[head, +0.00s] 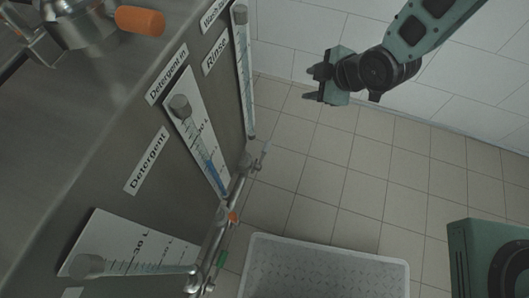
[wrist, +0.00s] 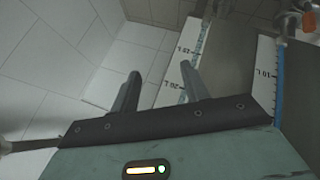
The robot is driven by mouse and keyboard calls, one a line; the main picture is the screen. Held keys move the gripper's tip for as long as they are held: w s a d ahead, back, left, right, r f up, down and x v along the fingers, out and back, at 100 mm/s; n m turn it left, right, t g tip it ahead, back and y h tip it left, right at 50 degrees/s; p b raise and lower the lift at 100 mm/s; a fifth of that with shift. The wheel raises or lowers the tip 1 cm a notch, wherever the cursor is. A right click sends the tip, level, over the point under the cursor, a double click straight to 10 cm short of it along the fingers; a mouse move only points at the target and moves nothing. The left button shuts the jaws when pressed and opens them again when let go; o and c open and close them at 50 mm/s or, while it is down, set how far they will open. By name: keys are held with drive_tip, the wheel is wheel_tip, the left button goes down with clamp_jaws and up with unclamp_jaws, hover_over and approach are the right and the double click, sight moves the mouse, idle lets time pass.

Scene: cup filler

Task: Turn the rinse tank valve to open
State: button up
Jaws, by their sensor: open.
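The "Rinse" label (head: 215,52) is on the grey metal panel in the head view, near a tall white level gauge (head: 244,75). A small metal valve fitting (head: 258,158) is on the pipe below that gauge. I cannot tell for certain that it is the rinse tank valve, or how its handle is set. My gripper (head: 312,85) is to the right of the gauge, apart from the panel and pipes. In the wrist view, my gripper's two fingers (wrist: 157,85) stand apart with nothing between them.
An orange handle (head: 233,217) and a green handle (head: 222,258) are on the lower pipe. Another orange handle (head: 140,20) is at top left. A grey tray-like platform (head: 320,245) lies on the tiled floor. Free floor (head: 340,170) lies below my gripper; a white wall is behind.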

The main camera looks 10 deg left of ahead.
wheel_tip(320, 180, down, 23)
drive_tip(key=w+a+n+t+y+b, duration=0.1)
drive_tip(key=n+t+y+b, duration=0.15)
drive_tip(key=n+b, duration=0.55)
drive_tip(key=n+y+b, duration=0.3)
drive_tip(key=y+b, duration=0.2)
drive_tip(key=b, duration=0.7)
approach(266, 146)
drive_tip(key=shift+t, duration=0.35)
drive_tip(key=b+x, duration=0.2)
drive_tip(key=x, duration=0.1)
drive_tip(key=f+b+x, duration=0.1)
drive_tip(key=b+x, duration=0.2)
drive_tip(key=x, duration=0.1)
drive_tip(key=b+x, duration=0.2)
drive_tip(key=x, duration=0.1)
drive_tip(key=shift+w+a+f, duration=0.15)
drive_tip(key=shift+f, duration=0.3)
drive_tip(key=shift+w+a+b, duration=0.35)
drive_tip(key=shift+a, duration=0.25)
drive_tip(key=shift+c, duration=0.4)
clamp_jaws()
